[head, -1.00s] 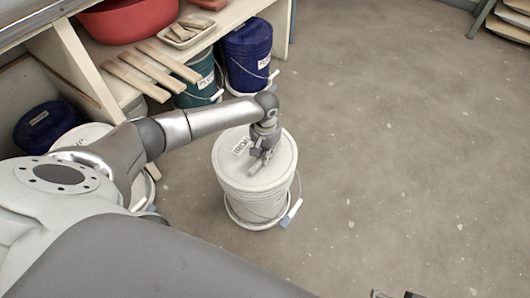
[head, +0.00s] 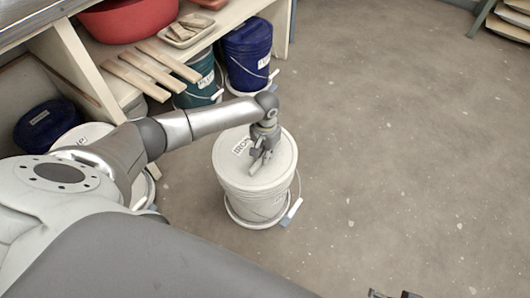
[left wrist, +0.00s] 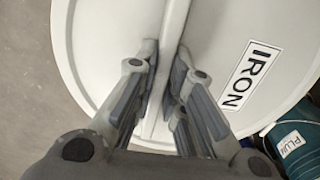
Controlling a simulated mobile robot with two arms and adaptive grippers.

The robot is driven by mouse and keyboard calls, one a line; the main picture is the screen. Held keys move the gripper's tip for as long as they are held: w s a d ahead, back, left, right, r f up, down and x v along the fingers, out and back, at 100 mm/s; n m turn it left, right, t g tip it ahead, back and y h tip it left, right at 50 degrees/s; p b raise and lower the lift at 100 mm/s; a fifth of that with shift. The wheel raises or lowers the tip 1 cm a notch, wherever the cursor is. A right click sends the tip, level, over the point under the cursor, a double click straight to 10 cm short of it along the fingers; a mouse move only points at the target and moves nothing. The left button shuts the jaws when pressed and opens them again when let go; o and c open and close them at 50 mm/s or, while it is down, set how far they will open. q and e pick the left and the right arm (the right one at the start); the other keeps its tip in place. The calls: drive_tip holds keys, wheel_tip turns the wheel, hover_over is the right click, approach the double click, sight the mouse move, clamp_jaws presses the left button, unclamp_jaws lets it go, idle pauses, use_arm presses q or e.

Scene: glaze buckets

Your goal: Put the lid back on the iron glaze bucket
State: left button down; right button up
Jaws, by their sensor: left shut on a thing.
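The white lid (head: 277,150) with an IRON label lies over the top of the white iron glaze bucket (head: 262,205) on the floor. It looks level and about centred on the rim; whether it is pressed fully down I cannot tell. My left gripper (head: 258,163) is above the lid, shut on its raised grip bar. In the left wrist view the fingers (left wrist: 163,75) stand on both sides of the bar, and the lid (left wrist: 235,30) fills most of the picture. A small dark part of my right gripper (head: 394,294) shows at the bottom edge; its jaws cannot be judged.
A teal bucket (head: 197,93) and a blue bucket (head: 247,55) stand under the shelf behind. Another dark blue lid (head: 42,122) is at the left. Wooden slats (head: 150,68) stick out from the shelf. The floor to the right is clear.

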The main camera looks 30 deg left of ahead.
drive_tip(key=shift+f, duration=0.55)
use_arm(q)
drive_tip(key=shift+f+p, duration=0.1)
drive_tip(key=shift+p, duration=0.2)
use_arm(e)
drive_tip(key=shift+w+a+f, duration=0.1)
drive_tip(key=shift+w+f, duration=0.15)
drive_tip(key=shift+f, duration=0.3)
use_arm(q)
drive_tip(key=c, duration=1.5)
unclamp_jaws()
drive_tip(key=shift+o, duration=0.3)
use_arm(e)
drive_tip(key=shift+s, duration=0.25)
drive_tip(key=shift+f, duration=0.1)
use_arm(q)
drive_tip(key=o, duration=0.5)
use_arm(e)
drive_tip(key=shift+s, duration=0.1)
